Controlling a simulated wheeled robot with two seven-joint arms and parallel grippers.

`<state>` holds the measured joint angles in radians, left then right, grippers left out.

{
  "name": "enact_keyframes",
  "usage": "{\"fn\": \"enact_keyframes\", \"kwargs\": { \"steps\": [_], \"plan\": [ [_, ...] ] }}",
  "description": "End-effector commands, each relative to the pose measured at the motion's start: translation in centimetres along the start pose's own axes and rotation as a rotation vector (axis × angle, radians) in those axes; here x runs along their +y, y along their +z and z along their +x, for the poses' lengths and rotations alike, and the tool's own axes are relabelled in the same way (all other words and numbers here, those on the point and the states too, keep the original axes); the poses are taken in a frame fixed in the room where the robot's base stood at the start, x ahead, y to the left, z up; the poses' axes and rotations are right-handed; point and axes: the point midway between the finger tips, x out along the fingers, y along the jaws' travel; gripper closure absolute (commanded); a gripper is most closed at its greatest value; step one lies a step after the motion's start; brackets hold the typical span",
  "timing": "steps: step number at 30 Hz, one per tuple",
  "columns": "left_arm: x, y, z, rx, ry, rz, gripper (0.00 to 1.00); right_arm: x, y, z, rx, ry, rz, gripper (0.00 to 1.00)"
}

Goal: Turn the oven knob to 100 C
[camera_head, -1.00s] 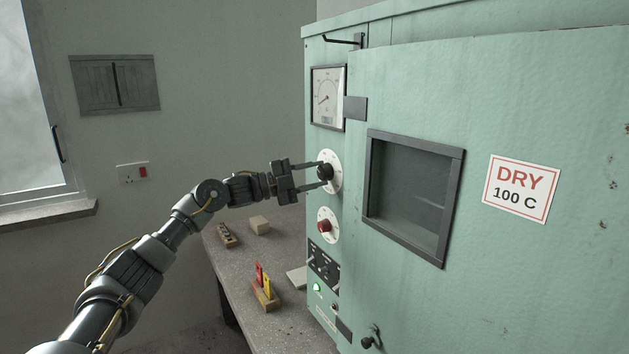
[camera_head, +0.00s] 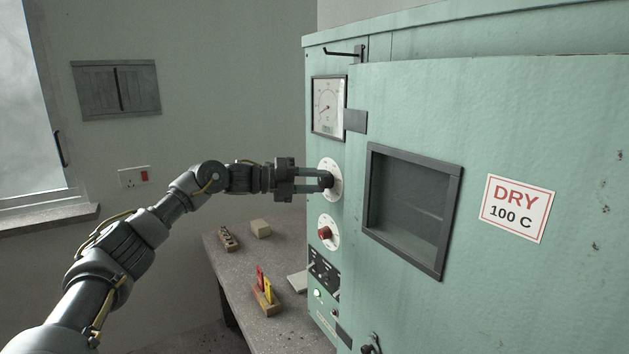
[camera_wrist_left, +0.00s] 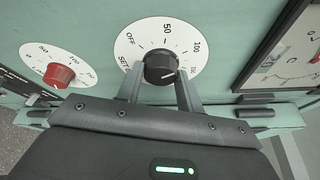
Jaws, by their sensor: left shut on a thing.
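The green oven (camera_head: 400,100) stands on the right. Its upper knob (camera_head: 327,180) is black on a white dial (camera_head: 334,164). My left gripper (camera_head: 318,181) reaches in from the left and is shut on this knob, with a finger on either side. In the left wrist view the black knob (camera_wrist_left: 160,66) sits between the fingertips (camera_wrist_left: 158,84). Its dial (camera_wrist_left: 160,28) shows OFF at left, 50 at the top and 100 at right. A thin pale mark shows on the knob's lower right, but its exact reading is unclear. My right gripper is out of view.
A red knob (camera_head: 324,233) on its own dial sits below. A gauge (camera_head: 326,106) is above. A door label (camera_head: 516,207) reads DRY 100 C. The bench (camera_head: 230,262) holds small blocks and a wooden holder (camera_head: 265,301) with red and yellow pieces.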

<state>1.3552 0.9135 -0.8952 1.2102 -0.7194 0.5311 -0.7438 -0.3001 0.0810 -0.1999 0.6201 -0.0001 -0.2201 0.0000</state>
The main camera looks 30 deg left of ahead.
Motion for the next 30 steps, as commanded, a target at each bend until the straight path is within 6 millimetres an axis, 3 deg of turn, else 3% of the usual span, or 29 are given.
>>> {"fn": "enact_keyframes", "kwargs": {
  "steps": [15,16,21,30],
  "plan": [
    [-0.03,0.02,0.0,0.0,0.007,0.02,0.86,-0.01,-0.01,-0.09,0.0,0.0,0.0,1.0],
    [-0.03,0.02,0.01,0.0,0.007,0.02,0.62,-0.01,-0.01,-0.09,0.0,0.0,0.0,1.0],
    [-0.02,0.0,0.01,0.001,0.007,0.019,0.42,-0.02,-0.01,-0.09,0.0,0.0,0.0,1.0],
    [0.05,-0.01,-0.18,0.001,0.007,0.019,0.42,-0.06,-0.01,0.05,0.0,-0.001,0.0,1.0]
  ]
}}
